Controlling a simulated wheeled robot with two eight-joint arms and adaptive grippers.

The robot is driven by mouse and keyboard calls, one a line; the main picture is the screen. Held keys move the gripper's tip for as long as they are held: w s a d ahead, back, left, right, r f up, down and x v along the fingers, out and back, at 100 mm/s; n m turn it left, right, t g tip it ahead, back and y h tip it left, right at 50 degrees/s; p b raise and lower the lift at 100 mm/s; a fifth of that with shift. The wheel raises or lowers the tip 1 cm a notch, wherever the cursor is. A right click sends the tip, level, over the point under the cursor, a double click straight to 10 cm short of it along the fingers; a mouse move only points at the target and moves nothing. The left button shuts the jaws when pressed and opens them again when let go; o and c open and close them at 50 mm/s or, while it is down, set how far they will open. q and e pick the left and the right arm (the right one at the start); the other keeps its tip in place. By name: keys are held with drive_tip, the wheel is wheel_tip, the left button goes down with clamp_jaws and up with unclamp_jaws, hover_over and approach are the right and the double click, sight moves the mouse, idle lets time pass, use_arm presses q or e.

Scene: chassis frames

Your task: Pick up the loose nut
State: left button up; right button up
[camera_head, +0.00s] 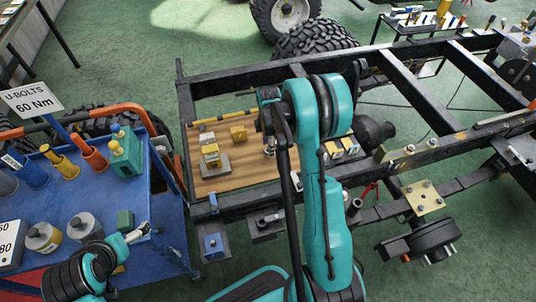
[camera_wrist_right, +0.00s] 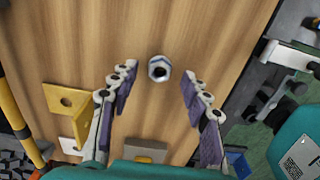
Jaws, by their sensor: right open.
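The loose nut (camera_wrist_right: 159,68), a silver hex nut with a dark hole, lies on the wooden board (camera_wrist_right: 200,25) in the right wrist view. My right gripper (camera_wrist_right: 157,82) is open above the board, its two fingers on either side of the nut in the picture and apart from it. In the head view my teal right arm covers much of the board's right part, and I cannot make out the nut clearly. My left gripper (camera_head: 138,233) is at the lower left, over the blue cart; its finger opening is unclear.
A yellow bracket (camera_wrist_right: 66,101) lies left of my right gripper. Yellow blocks (camera_head: 238,133) stand on the board, inside the black chassis frame (camera_head: 250,76). The blue cart (camera_head: 160,200) holds sockets and a green block (camera_head: 126,153). Bare wood surrounds the nut.

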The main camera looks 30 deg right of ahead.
drive_tip(key=shift+f, duration=0.95)
drive_tip(key=shift+r, duration=0.1)
drive_tip(key=shift+c, duration=0.3)
clamp_jaws()
